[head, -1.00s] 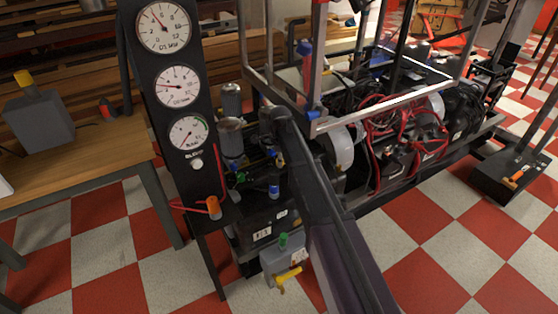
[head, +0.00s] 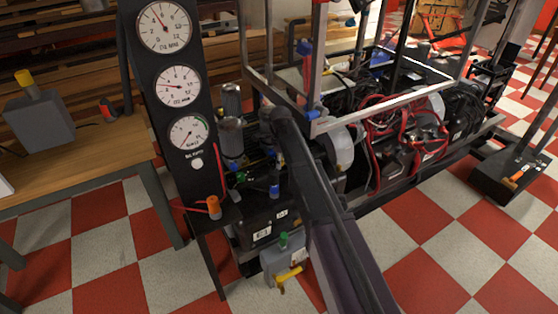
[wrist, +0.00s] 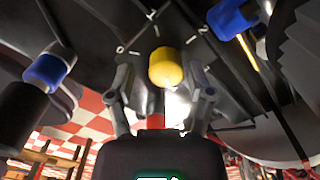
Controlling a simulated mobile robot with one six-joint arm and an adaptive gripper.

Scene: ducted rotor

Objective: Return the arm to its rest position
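My arm (head: 320,200) reaches from the lower right of the head view up to the machine beside the gauge panel. Its end is not clearly seen there. In the wrist view my gripper (wrist: 163,92) has its two fingers spread apart. A yellow knob (wrist: 165,67) shows between and beyond the fingertips, in front of a dark panel with white marks. Gaps show on both sides of the knob, and nothing is held. How far the knob is from the fingers I cannot tell.
A black panel with three gauges (head: 178,85) stands left of my arm. A metal frame (head: 390,95) and red cables (head: 385,125) lie to the right. Blue-capped parts (wrist: 45,70) flank the gripper. A wooden bench (head: 75,165) stands left. Checkered floor (head: 440,240) is open at lower right.

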